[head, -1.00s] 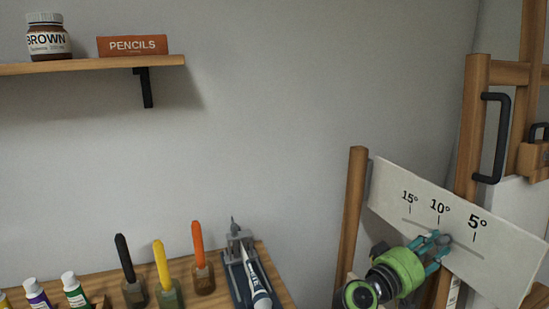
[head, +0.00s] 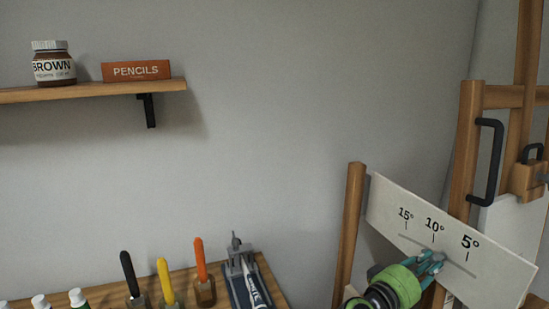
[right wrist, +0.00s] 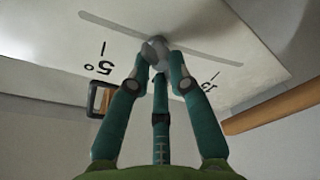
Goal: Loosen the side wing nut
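The side wing nut (right wrist: 156,47) is a small grey piece on the white angle plate (head: 392,205). In the right wrist view it sits at the slot, between the 5° and the other marks. My right gripper (right wrist: 161,62), with teal fingers and a green body, reaches up to the plate. Its fingertips are closed in around the wing nut and appear to touch it from both sides. In the head view my right gripper (head: 434,262) is below the 10° mark and mostly covers the nut. My left gripper is out of view.
The plate is on a wooden easel (head: 466,150) with a black handle (head: 490,165). A shelf (head: 100,90) bears a brown jar (head: 53,66) and a pencils box (head: 137,71).

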